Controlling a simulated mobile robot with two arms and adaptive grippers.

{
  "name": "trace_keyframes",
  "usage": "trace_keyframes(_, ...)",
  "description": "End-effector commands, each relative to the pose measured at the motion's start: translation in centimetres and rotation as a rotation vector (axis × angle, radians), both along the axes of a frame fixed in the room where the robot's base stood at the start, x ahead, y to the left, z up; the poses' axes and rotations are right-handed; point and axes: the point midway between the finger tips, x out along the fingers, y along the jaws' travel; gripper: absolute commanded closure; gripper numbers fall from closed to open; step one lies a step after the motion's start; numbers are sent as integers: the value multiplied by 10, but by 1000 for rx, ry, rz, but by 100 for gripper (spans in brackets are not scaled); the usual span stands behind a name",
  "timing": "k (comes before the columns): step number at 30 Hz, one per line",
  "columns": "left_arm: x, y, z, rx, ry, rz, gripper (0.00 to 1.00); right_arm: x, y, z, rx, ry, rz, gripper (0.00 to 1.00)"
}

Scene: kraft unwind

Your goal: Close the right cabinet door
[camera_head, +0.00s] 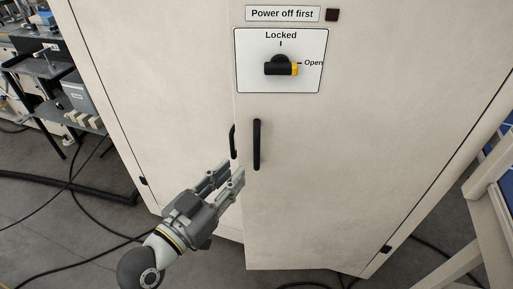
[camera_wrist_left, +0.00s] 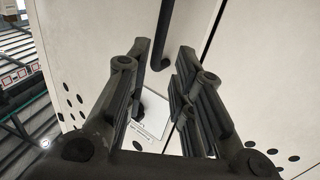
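The right cabinet door (camera_head: 340,185) is a tall cream panel with a vertical black bar handle (camera_head: 257,145) near its left edge. Its lower edge sits lower in the picture than the left door's, so it appears to stand slightly ajar. The left door (camera_head: 165,110) has its own black handle (camera_head: 232,142) beside the seam. My left gripper (camera_head: 231,172) is open, just below the handles and near the seam. The left wrist view shows its fingers (camera_wrist_left: 163,62) apart, with a black handle (camera_wrist_left: 163,35) beyond them. I cannot tell whether they touch a door. My right gripper is out of view.
A rotary switch (camera_head: 281,66) on the right door points toward "Open". A workbench with equipment (camera_head: 75,92) stands at left. Cables (camera_head: 75,195) lie on the grey floor. A pale frame (camera_head: 490,215) stands close at right.

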Motion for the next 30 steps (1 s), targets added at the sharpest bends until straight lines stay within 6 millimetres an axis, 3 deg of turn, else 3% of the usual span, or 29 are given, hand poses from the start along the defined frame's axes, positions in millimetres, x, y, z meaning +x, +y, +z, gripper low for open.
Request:
trace_keyframes(18,76,-50,1,-2,2,0,77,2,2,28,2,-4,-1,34)
trace_keyframes(30,87,-58,0,0,1,0,77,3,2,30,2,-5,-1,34)
